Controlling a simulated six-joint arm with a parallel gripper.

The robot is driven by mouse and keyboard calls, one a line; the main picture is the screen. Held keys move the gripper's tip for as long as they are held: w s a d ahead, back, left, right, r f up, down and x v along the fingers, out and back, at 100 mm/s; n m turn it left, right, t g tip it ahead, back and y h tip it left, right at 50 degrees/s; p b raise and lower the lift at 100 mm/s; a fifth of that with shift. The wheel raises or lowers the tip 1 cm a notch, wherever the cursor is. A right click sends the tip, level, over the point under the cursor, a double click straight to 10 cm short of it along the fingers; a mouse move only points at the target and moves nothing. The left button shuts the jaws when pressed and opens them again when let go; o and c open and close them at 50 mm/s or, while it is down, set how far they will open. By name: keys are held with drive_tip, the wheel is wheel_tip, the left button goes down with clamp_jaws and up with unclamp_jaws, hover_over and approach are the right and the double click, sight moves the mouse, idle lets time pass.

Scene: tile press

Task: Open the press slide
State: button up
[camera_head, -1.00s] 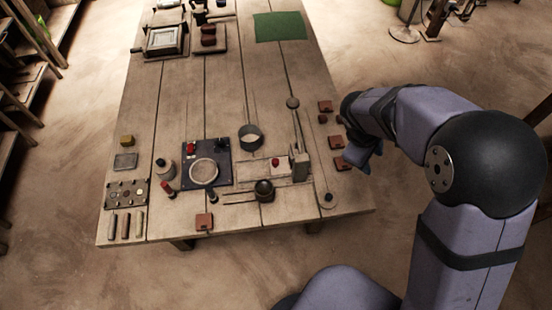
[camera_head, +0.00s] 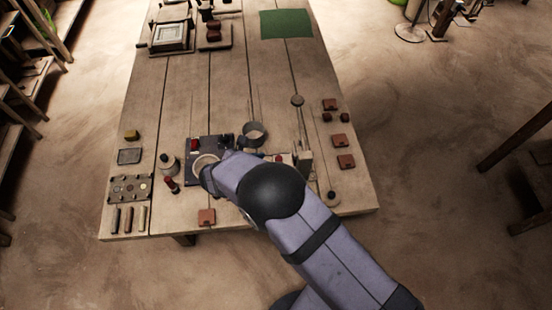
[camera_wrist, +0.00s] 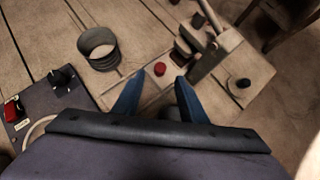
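The press seems to be the assembly at the table's near right, with an upright grey block (camera_head: 304,160) and a lever rod; it also shows in the wrist view (camera_wrist: 215,55). A red knob (camera_wrist: 160,68) sits on its pale flat base, left of the block. I cannot tell which part is the slide or how far open it is. My gripper (camera_wrist: 160,97) is open, its two blue fingers apart over the base, just short of the red knob in the picture. A dark round thing partly shows between the fingers.
A round metal cup (camera_wrist: 98,50) stands left of the press. Brown tiles (camera_head: 339,140) lie along the right edge.

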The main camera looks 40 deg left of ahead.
drive_tip(key=shift+p+x, duration=1.05)
drive_tip(key=shift+x, duration=2.5)
